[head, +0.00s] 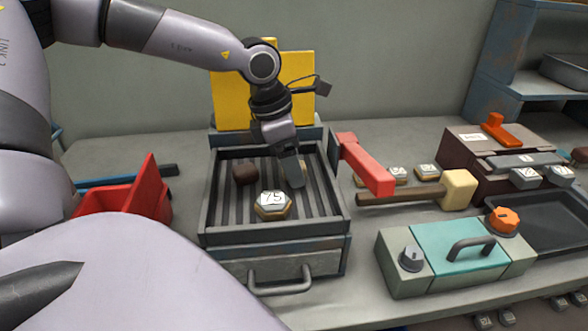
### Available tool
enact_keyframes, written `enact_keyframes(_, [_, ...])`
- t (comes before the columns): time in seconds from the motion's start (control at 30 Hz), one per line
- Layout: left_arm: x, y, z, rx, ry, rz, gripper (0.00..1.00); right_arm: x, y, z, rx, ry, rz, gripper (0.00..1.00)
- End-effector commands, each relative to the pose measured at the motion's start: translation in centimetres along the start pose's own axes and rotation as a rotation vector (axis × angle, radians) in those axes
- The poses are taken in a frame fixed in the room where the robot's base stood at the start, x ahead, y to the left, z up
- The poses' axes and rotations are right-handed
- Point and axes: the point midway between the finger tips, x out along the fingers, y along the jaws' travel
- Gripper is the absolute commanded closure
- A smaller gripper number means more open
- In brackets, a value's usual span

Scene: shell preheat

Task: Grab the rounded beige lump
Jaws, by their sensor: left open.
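My left gripper (292,172) points down into the grey ribbed tray (213,212), right of its middle. Its jaws are open, seen nearly edge-on. A small part of a beige lump (304,169) shows just behind and to the right of the fingers, which hide most of it. I cannot tell whether the fingers touch it or stand around it. A dark brown lump (245,174) lies to the left in the same tray. A hexagonal beige piece marked 75 (272,205) lies in front of the gripper. My right gripper is not in view.
A yellow panel (230,98) stands behind the tray. A red-handled lever (365,165) and a mallet (458,189) are close on the right. A teal-lidded box (440,262) stands front right. A red bin (150,200) is on the left.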

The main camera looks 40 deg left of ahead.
Motion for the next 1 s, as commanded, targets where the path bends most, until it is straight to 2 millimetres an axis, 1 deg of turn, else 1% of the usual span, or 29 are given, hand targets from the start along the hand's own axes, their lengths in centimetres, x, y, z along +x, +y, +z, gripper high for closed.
enact_keyframes(0.07, [0.0,0.0,0.0,0.0,0.0,0.0,0.32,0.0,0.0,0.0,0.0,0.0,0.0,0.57])
enact_keyframes(0.1, [0.0,0.0,0.0,0.0,0.0,0.0,0.35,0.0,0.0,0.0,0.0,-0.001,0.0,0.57])
enact_keyframes(0.17, [0.0,0.0,0.0,0.0,0.0,0.0,0.55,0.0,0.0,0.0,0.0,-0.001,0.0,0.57])
enact_keyframes(0.2, [0.0,0.0,0.0,0.0,0.0,0.0,0.68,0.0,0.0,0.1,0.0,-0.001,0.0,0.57])
enact_keyframes(0.27, [0.0,0.0,0.0,0.0,0.0,0.0,0.87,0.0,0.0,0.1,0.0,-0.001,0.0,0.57])
enact_keyframes(0.3, [0.0,0.0,0.0,0.0,0.0,0.0,0.93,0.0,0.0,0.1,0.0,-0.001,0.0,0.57])
enact_keyframes(0.57, [-0.1,0.0,0.0,0.0,0.0,0.001,0.93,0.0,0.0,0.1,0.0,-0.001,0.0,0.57])
enact_keyframes(0.73, [-1.0,0.1,0.3,0.002,-0.002,0.003,0.93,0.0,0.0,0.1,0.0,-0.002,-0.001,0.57])
enact_keyframes(0.87, [-2.6,0.1,0.8,0.002,-0.004,0.004,0.93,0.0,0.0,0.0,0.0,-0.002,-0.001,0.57])
enact_keyframes(0.97, [-4.7,0.1,1.4,0.0,-0.005,0.006,0.93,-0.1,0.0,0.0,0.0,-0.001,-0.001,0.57])
enact_keyframes(1.0, [-5.8,0.1,1.7,0.001,-0.006,0.006,0.93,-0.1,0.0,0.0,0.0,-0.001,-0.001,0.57])
